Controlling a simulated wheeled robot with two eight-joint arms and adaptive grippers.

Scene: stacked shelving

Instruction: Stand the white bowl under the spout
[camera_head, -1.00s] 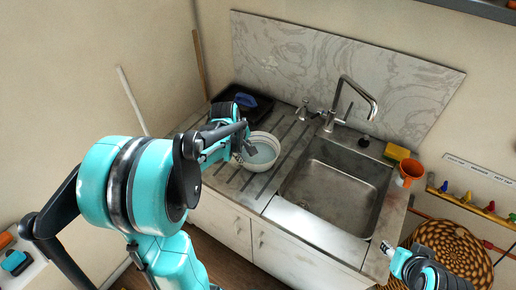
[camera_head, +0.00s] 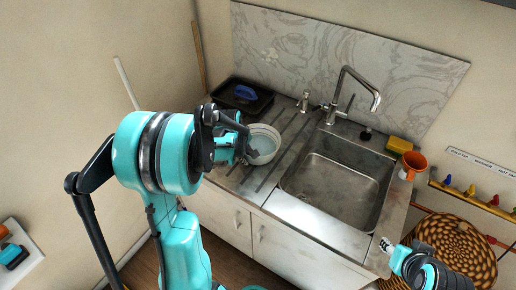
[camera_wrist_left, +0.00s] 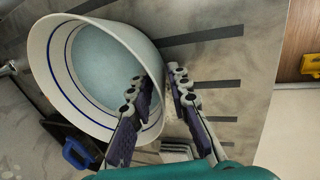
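The white bowl (camera_head: 275,133) stands on the ribbed steel drainboard left of the sink. The wrist view shows the bowl (camera_wrist_left: 45,75) with a blue line inside its rim and a pale blue inside. My left gripper (camera_head: 247,140) is at the bowl's left side. In the wrist view its fingers (camera_wrist_left: 160,82) straddle the rim, one inside the bowl and one outside, with a gap showing beside the outer finger. The tap's spout (camera_head: 374,100) hangs over the sink basin (camera_head: 335,185). My right gripper (camera_head: 386,245) is at the front right; its fingers are too small to read.
A black tray (camera_head: 262,106) with a blue-handled item (camera_head: 244,92) lies behind the bowl. A soap dispenser (camera_head: 304,101) stands behind the drainboard. A yellow sponge (camera_head: 399,145) and an orange cup (camera_head: 413,163) are right of the sink. The basin is empty.

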